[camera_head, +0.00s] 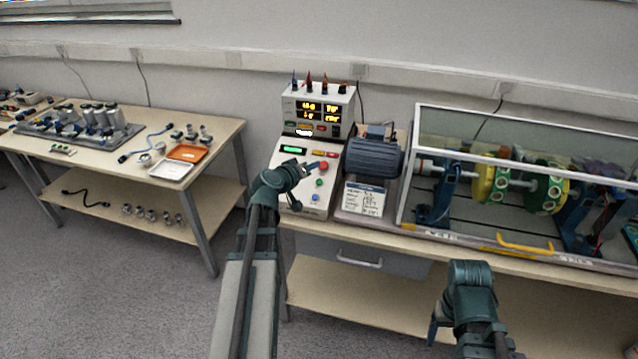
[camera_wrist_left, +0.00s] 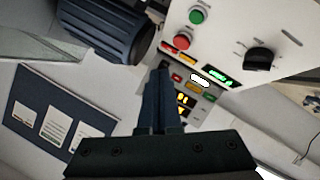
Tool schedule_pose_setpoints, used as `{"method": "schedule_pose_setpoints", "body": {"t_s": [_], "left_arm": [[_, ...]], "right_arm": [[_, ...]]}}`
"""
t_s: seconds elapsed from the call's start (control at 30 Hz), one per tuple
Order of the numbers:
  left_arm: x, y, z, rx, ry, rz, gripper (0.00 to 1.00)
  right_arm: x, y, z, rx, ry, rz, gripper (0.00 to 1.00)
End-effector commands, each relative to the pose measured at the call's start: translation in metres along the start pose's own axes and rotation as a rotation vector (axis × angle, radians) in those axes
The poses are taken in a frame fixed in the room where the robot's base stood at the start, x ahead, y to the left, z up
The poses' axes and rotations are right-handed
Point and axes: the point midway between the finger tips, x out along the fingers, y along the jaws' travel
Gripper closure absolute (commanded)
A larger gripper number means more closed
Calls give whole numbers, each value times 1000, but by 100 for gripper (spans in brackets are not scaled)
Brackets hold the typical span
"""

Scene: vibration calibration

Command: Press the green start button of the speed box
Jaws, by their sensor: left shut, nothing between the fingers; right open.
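The speed box (camera_head: 306,205) is a light box with a sloped panel at the left end of the right bench. Its green start button (camera_head: 319,183) sits below a red button (camera_head: 323,166) in the head view. In the left wrist view the green button (camera_wrist_left: 198,16) is at the top, with the red button (camera_wrist_left: 182,41) beside it. My left gripper (camera_head: 305,168) is shut and empty over the upper part of the panel, apart from the green button in the wrist view. My right gripper (camera_head: 437,325) is low in front of the bench; its fingers are mostly hidden.
A display unit (camera_head: 318,110) with lit readouts stands behind the speed box. A blue motor (camera_head: 374,158) and a glazed rig (camera_head: 520,185) stand to its right. A label card (camera_head: 365,199) leans beside the box. Another table (camera_head: 110,170) stands at left.

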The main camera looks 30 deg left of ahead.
Motion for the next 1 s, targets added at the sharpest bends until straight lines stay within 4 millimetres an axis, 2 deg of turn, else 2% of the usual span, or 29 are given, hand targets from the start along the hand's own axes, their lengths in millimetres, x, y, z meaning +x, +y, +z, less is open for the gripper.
{"method": "schedule_pose_setpoints", "body": {"t_s": [0.63, 0.8, 1.0], "left_arm": [[53, -40, 40, 0, -1, 1, 100], [59, -43, 44, 0, -1, 1, 100], [59, -43, 43, 0, -1, 0, 100]], "right_arm": [[70, -7, -4, 0, 0, 0, 28], [77, -7, -4, -1, 0, 0, 28], [76, -7, -4, -1, 0, 0, 28]]}}
